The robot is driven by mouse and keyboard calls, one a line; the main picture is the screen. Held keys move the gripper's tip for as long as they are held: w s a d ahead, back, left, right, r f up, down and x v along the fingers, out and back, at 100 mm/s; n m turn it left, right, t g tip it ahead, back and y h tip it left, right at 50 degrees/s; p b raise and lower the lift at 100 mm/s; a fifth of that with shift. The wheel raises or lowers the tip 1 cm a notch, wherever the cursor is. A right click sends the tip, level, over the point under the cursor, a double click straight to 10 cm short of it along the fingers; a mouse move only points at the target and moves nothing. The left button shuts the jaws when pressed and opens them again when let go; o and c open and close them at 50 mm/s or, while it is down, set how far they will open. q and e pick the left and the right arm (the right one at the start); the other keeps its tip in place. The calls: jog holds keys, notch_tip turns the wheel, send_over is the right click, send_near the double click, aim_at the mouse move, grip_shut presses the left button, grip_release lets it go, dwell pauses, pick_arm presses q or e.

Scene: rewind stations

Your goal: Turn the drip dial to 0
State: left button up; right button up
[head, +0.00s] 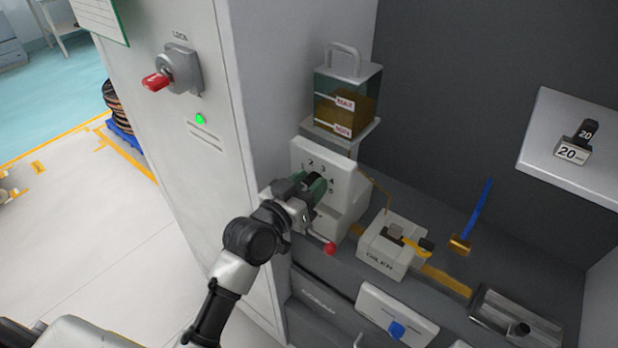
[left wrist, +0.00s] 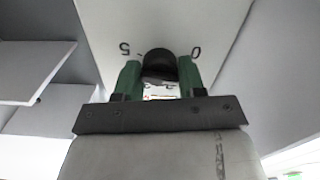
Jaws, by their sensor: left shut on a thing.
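In the left wrist view the black dial knob (left wrist: 159,64) sits between the two green fingertips (left wrist: 159,78). The panel (left wrist: 160,25) there shows a 5 on the left and a 0 on the right. The dial's pointer is hidden, so I cannot tell its setting. My right gripper is not in view.
An oil tank (head: 345,100) with a handle stands above the panel. A red-tipped lever (head: 329,248) sticks out just below my gripper. A white oiler block (head: 391,245) is to the right. A cabinet with a red lock handle (head: 157,81) stands left.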

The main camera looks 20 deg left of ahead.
pick_arm(q)
jog(key=n+p, duration=0.2)
jog(key=n, duration=0.1)
jog(key=shift+r, duration=0.15)
jog(key=shift+a+n+p, duration=0.1)
jog(key=shift+n+p, duration=0.45)
jog(key=shift+n, duration=0.85)
jog(key=o, duration=0.9)
jog(key=shift+f, duration=0.2)
jog(key=b+v, duration=0.3)
jog(key=v, duration=0.7)
jog(key=shift+s+a+r, duration=0.1)
jog(key=shift+s+a, duration=0.05)
jog(key=shift+s, duration=0.2)
